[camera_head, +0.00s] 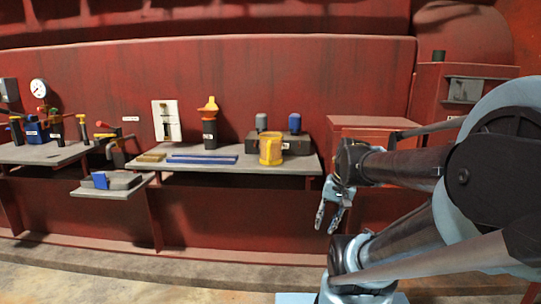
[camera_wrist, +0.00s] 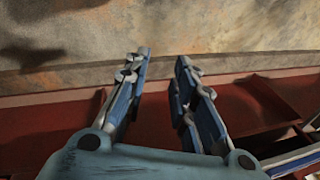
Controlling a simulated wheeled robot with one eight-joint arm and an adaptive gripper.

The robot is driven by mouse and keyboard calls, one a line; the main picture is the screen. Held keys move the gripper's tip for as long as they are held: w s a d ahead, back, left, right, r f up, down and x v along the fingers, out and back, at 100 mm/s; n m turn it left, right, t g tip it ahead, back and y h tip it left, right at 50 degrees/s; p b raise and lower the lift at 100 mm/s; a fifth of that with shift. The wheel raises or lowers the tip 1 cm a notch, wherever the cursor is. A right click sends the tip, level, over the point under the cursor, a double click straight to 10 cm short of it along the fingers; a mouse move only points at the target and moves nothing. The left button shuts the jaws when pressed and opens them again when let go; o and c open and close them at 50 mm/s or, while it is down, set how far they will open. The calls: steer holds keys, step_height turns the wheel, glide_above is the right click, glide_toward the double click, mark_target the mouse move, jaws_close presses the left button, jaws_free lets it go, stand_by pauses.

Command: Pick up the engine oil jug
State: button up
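A yellow jug-like container (camera_head: 270,149) stands near the front right of the middle shelf (camera_head: 185,166); it looks like the engine oil jug, though I can read no label on it. My gripper (camera_head: 328,218) hangs to the right of and below the yellow container, apart from it, with its fingers pointing down. In the wrist view my gripper (camera_wrist: 161,60) is open, with nothing between its fingers. The yellow container does not clearly show in the wrist view.
Behind the yellow container sits a dark block (camera_head: 296,144) with grey and blue capped parts. A black bottle-like thing with an orange-yellow top (camera_head: 209,122), blue bars (camera_head: 203,159) and a low ledge (camera_head: 118,187) are to the left. A red cabinet (camera_head: 365,124) stands right.

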steer(key=w+a+r+m+y, duration=0.4)
steer(key=w+a+r+m, duration=0.1)
steer(key=w, duration=0.4)
steer(key=m+y, duration=1.1)
steer(key=y, duration=0.1)
glide_toward(269, 152)
steer(key=shift+g, duration=0.3)
steer(key=a, duration=0.3)
steer(key=w+a, duration=0.1)
steer(key=a, duration=0.1)
steer(key=shift+w+f, duration=0.1)
steer(key=shift+f, duration=0.25)
steer(key=shift+w+a+r, duration=0.15)
steer(key=shift+a, duration=1.15)
steer(key=shift+w+a+r, duration=0.15)
steer(key=shift+a, duration=1.15)
jaws_close()
